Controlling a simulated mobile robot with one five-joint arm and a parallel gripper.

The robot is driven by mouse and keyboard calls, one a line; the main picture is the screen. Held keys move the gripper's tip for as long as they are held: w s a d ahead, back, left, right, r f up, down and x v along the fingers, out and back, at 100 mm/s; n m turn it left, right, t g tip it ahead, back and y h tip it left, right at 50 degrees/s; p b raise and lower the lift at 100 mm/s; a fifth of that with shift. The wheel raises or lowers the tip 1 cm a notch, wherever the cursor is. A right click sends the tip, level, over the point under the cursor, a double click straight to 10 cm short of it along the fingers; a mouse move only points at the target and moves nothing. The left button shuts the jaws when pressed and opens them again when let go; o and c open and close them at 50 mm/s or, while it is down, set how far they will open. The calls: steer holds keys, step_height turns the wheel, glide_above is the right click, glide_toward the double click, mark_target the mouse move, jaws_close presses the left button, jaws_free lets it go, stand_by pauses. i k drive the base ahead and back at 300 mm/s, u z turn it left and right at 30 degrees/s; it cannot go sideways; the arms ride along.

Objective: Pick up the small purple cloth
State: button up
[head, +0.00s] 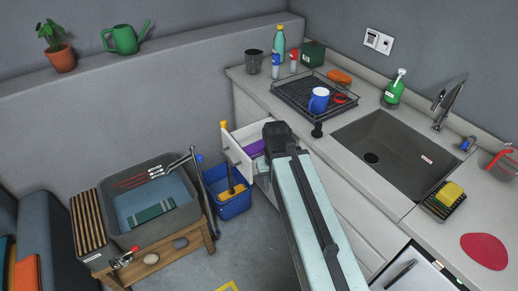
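The purple cloth (255,147) lies inside an open white drawer (236,155) below the left end of the counter. Only part of the cloth shows, since the dark end of my arm covers the right side of the drawer. My gripper (277,132) is at the drawer, just right of the visible cloth in the picture. Its fingers are hidden, so I cannot tell whether it is open or touches the cloth.
A blue bin (236,205) stands on the floor left of the drawer. A grey tub (180,215) on a wooden stand is farther left. The counter holds a dish rack (290,97) with a blue mug (319,98), and a sink (400,150). Some grey floor is clear.

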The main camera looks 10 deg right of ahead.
mark_target(255, 150)
steer(key=u, duration=0.65)
steer(key=i, duration=0.35)
steer(key=u, duration=1.3)
steer(key=i, duration=0.5)
steer(key=z, duration=0.1)
